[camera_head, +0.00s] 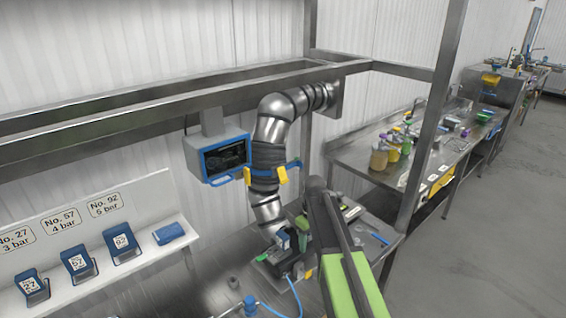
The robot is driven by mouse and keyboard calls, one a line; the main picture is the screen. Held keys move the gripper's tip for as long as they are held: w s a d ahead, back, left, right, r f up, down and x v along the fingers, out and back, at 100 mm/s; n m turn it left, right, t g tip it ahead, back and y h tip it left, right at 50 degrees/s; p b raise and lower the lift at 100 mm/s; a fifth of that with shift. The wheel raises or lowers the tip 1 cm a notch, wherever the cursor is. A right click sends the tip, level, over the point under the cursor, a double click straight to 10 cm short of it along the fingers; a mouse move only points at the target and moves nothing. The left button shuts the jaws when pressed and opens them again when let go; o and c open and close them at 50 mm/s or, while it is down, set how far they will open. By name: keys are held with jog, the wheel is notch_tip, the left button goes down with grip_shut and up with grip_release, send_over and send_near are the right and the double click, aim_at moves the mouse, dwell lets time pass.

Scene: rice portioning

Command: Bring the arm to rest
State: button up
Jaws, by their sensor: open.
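My arm reaches up from the bottom edge, right of centre, with a bright green link. Beyond it is a long dark end part, which I take as my gripper (319,195). It overlaps the cluttered worktop behind it in the picture. I see nothing clearly held in it. Its fingertips are hard to make out against the dark things behind, and I cannot tell how far it is from them.
A steel duct (268,160) comes down beside a blue-framed screen (226,158). A white shelf (80,290) at the left holds blue units under pressure labels. A steel frame post (432,120) stands right of my arm. A steel bench (365,158) is behind; grey floor (480,250) is open.

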jog(key=s+f+m+b, duration=0.1)
jog(key=s+f+b, duration=0.8)
jog(key=f+b, duration=0.35)
jog(key=s+f+m, duration=0.1)
jog(key=s+m, duration=0.5)
jog(key=s, duration=0.1)
jog(key=shift+s+d+f, duration=0.15)
jog(key=shift+s+d, duration=0.25)
jog(key=shift+d, duration=0.05)
dwell(0.6)
